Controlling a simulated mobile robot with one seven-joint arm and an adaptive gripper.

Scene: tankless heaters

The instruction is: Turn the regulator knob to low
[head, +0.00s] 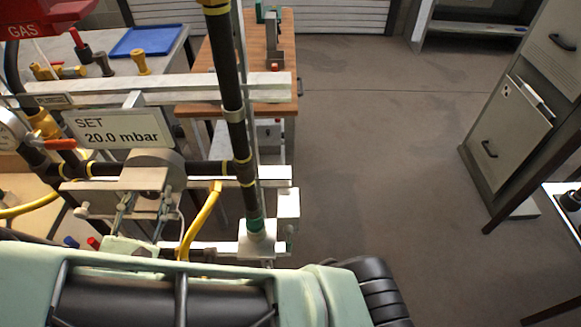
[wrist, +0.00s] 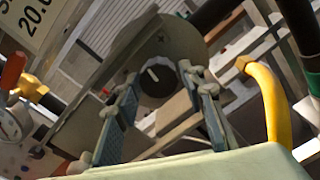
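The regulator (head: 155,163) is a round grey body on the dark pipe, under the sign reading "SET 20.0 mbar". Its black knob (wrist: 156,79) shows in the wrist view, with a white pointer line tilted toward the upper left. A small plus-like mark is on the grey face above it. My gripper (wrist: 162,84) is open, its blue-padded fingers apart on the left and right of the knob. It also shows from behind in the head view (head: 144,200), in front of the regulator. Whether the fingertips touch the knob is unclear. The knob is hidden in the head view.
A yellow hose (head: 199,222) curves just right of my gripper. A dark vertical pipe (head: 233,115) stands to the right. The sign (head: 118,129) is above the regulator, and a pressure gauge (head: 8,130) is at the far left. Open floor (head: 385,150) lies to the right.

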